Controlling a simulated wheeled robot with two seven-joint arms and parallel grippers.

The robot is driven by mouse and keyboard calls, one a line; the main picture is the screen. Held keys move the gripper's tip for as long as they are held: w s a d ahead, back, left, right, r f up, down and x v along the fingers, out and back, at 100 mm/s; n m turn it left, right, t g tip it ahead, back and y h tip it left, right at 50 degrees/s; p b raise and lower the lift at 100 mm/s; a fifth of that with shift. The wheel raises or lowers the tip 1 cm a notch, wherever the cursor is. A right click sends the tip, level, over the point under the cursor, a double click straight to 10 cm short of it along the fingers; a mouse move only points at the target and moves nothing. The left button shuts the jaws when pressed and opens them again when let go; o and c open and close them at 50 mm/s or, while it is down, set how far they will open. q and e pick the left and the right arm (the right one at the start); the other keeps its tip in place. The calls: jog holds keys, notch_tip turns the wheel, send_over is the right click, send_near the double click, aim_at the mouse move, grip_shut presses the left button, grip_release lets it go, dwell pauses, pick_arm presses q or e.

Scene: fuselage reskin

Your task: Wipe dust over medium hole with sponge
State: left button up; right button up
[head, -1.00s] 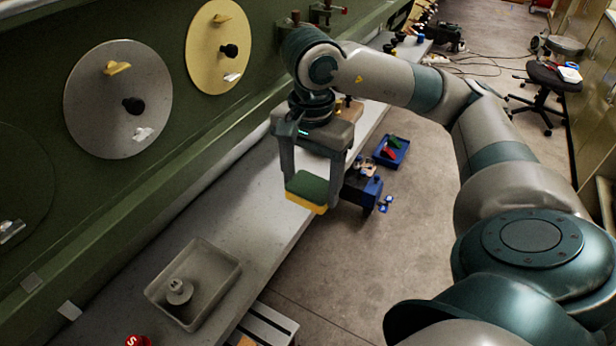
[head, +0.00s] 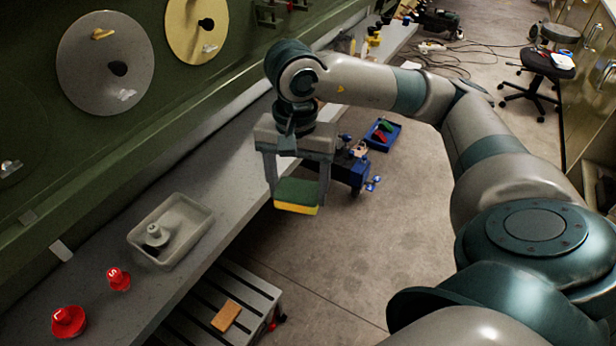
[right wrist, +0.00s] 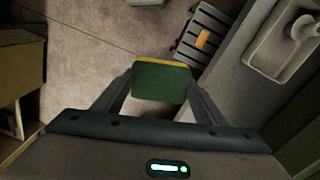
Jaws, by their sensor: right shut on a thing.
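My right gripper (head: 297,194) is shut on a green and yellow sponge (head: 298,191), green side up and yellow below. It holds the sponge in the air beside the front edge of the grey bench, over the floor. The sponge also shows between the fingers in the right wrist view (right wrist: 162,81). On the green panel (head: 135,160) are a grey disc (head: 88,75) and a yellow disc (head: 190,18), each with a black knob. I cannot tell which place is the medium hole, and no dust is clear. My left gripper is not in view.
On the bench (head: 105,255) stand a grey tray (head: 200,235) holding a pale knobbed piece, and two red knobs, one marked S (head: 119,279) and one marked L (head: 68,321). A slatted step (head: 255,290) with an orange block is below. A blue bin (head: 382,135) lies beyond the gripper.

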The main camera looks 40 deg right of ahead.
jog(key=w+a+f+n, duration=0.1)
jog(key=a+f+n, duration=0.8)
jog(key=n, duration=0.2)
jog(key=shift+w+f, duration=0.2)
jog(key=shift+f, duration=0.05)
jog(key=shift+a, duration=0.15)
